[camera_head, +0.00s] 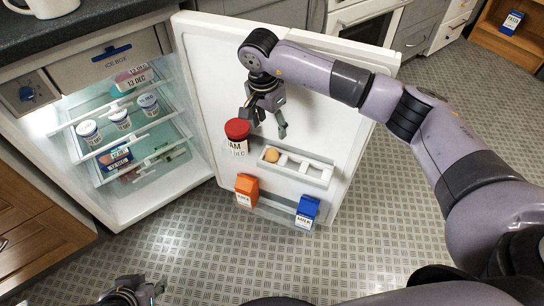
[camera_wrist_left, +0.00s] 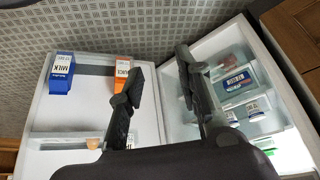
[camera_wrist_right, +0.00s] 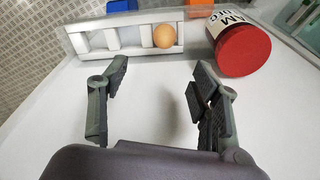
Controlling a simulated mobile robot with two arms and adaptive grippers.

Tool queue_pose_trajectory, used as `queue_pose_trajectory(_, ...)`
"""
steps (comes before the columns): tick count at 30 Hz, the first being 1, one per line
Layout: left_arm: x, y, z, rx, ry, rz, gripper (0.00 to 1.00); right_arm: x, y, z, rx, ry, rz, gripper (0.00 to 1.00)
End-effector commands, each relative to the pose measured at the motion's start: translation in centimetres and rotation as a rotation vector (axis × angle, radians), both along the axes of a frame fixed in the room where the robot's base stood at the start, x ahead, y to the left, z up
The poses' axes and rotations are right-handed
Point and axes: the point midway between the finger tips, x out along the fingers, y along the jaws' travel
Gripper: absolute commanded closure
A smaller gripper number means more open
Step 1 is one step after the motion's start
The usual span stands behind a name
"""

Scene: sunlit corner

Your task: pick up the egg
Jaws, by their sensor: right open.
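The brown egg (camera_head: 272,155) sits in the left end of the white egg rack (camera_head: 318,173) on the open fridge door. It also shows in the right wrist view (camera_wrist_right: 164,36), at the right end of the rack there, and in the left wrist view (camera_wrist_left: 93,143). My right gripper (camera_head: 267,124) is open and empty, above the egg in the head view and apart from it. In the right wrist view (camera_wrist_right: 160,72) its fingers are spread below the egg. My left gripper (camera_head: 130,290) is low at the bottom edge; the left wrist view (camera_wrist_left: 160,66) shows its fingers apart and empty.
A red-lidded jam jar (camera_head: 237,133) stands close beside the egg. An orange juice carton (camera_head: 246,189) and a blue milk carton (camera_head: 307,211) stand on the lower door shelf. The open fridge (camera_head: 120,150) holds several labelled items. The floor is clear.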

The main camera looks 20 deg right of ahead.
Motion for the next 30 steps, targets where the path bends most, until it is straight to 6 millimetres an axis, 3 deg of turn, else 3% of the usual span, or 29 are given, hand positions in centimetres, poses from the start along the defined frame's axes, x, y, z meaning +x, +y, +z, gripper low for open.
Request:
queue_pose_trajectory(3,2.4,-0.8,0.6,-0.025,-0.114,-0.010,0.68,0.1,-0.2,-2.8,0.002,0.004,-0.001,0.42)
queue_pose_trajectory(9,5.7,-1.9,2.4,-0.063,-0.292,-0.024,0.68,0.4,-0.5,-6.1,0.003,0.001,-0.001,0.42)
queue_pose_trajectory(20,8.1,-2.8,4.3,-0.095,-0.435,-0.033,0.68,0.7,-0.6,-8.4,0.004,0.001,-0.002,0.42)
queue_pose_trajectory(30,11.5,-4.4,8.6,-0.159,-0.712,-0.052,0.68,1.4,-0.8,-12.1,0.003,0.002,-0.001,0.42)
